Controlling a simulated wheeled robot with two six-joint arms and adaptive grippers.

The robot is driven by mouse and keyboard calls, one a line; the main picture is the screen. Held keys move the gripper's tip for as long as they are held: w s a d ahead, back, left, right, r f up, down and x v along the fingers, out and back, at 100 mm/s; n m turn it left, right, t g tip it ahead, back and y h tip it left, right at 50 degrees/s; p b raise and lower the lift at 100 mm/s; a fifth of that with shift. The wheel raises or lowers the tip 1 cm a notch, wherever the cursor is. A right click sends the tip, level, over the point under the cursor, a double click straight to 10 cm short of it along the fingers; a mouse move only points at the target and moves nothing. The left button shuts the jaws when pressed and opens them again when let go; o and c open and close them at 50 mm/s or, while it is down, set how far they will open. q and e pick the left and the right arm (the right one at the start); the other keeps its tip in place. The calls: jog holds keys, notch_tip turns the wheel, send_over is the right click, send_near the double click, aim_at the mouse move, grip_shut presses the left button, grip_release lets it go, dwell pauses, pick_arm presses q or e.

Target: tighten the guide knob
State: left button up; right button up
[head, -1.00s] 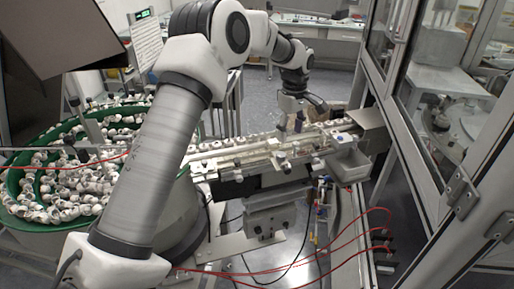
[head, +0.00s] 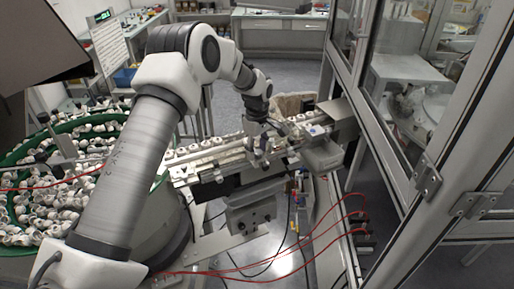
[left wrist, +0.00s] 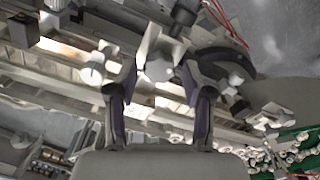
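My left gripper (head: 262,150) hangs over the guide rail (head: 212,164) of the feed track in the head view. In the left wrist view my left gripper (left wrist: 158,82) has its two dark fingers spread apart. A pale, roundish knob-like piece (left wrist: 158,69) shows between the fingertips; I cannot tell whether the fingers touch it. Another pale round knob (left wrist: 92,75) sits to the left, outside the fingers. I cannot tell for certain which is the guide knob. In the head view the gripper and arm hide this spot. My right gripper is not in view.
A green-rimmed bowl (head: 128,116) full of white caps stands at the left. A glass-doored metal cabinet (head: 425,180) closes off the right. Red hoses (head: 300,258) loop below the track. A grey box (head: 322,156) sits at the track's right end.

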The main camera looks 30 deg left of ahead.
pick_arm(q)
jog(key=shift+d, duration=0.1)
grip_shut()
jog(key=shift+m, duration=0.3)
jog(key=m, duration=0.5)
jog(key=shift+w, duration=0.1)
jog(key=m, duration=0.6)
jog(key=shift+r+m, duration=0.1)
jog(key=shift+m, duration=0.2)
jog(key=shift+w, duration=0.1)
jog(key=shift+o, duration=2.4)
grip_release()
